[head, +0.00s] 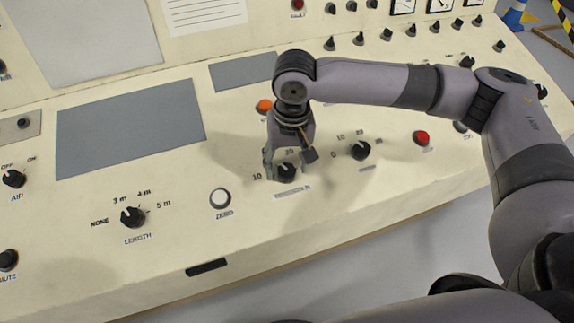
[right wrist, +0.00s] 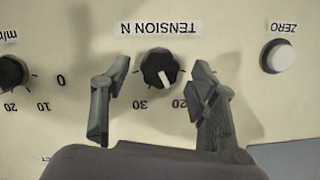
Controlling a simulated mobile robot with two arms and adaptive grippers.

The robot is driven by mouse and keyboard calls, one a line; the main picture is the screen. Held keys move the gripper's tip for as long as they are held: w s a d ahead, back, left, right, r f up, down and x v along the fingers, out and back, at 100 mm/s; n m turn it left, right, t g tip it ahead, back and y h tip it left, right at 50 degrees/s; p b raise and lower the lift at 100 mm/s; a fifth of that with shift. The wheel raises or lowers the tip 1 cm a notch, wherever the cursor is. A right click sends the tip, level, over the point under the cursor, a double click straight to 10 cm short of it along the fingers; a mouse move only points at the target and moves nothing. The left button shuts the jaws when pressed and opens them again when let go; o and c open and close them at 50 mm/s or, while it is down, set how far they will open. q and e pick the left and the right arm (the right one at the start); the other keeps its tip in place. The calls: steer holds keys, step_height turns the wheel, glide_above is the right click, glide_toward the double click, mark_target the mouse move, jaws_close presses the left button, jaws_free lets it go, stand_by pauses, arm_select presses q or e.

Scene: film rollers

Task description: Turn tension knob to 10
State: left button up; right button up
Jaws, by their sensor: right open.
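The black tension knob (head: 286,173) sits on the sloped cream panel, below and between the fingers of my right gripper (head: 288,162). In the right wrist view the knob (right wrist: 156,62) shows upside down under its "TENSION N" label (right wrist: 158,28), and its white pointer is turned toward the side of the 20 mark (right wrist: 179,103). The 30 mark (right wrist: 140,105) is visible. The 10 mark (head: 257,177) shows in the head view. My right gripper (right wrist: 162,68) is open, one finger on each side of the knob, with gaps to it. My left gripper is out of view.
A white zero button (head: 220,198) and the length knob (head: 132,216) lie to the left. Another black knob (head: 360,150) and a red button (head: 422,138) lie to the right. An orange button (head: 264,106) is behind my gripper.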

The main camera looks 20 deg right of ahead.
steer(key=shift+f, duration=0.65)
steer(key=shift+c, duration=0.5)
steer(key=c, duration=1.1)
